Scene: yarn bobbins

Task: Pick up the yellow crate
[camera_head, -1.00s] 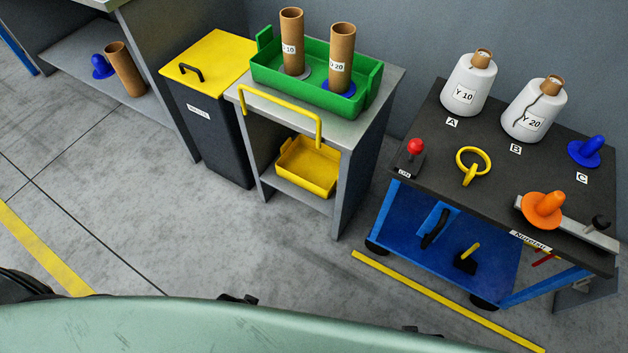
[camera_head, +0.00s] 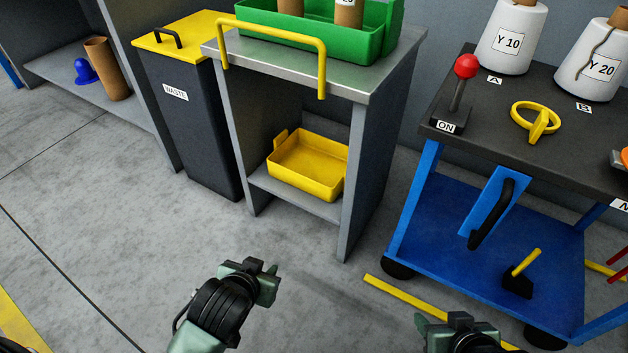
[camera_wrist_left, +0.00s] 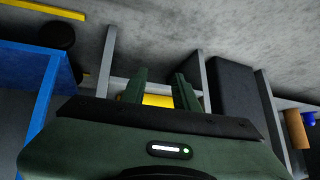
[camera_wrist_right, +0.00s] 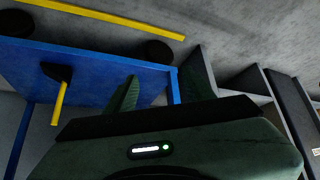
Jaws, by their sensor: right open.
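The yellow crate (camera_head: 308,165) is a shallow open tray with a raised end tab. It sits empty on the lower shelf (camera_head: 295,195) of the grey metal stand. My left gripper (camera_head: 250,268) is in front of the stand, apart from the crate. In the left wrist view its two fingers are spread and empty, and a yellow patch of the crate (camera_wrist_left: 157,100) shows between them. My right gripper (camera_head: 460,322) is low, in front of the blue cart, partly cut off. In the right wrist view its fingers are wide apart with nothing between them.
The stand's top holds a green tray (camera_head: 310,40) with cardboard tubes and a yellow rail (camera_head: 270,32). A waste bin (camera_head: 185,110) stands left of it. The blue cart (camera_head: 540,260) with bobbins is to the right.

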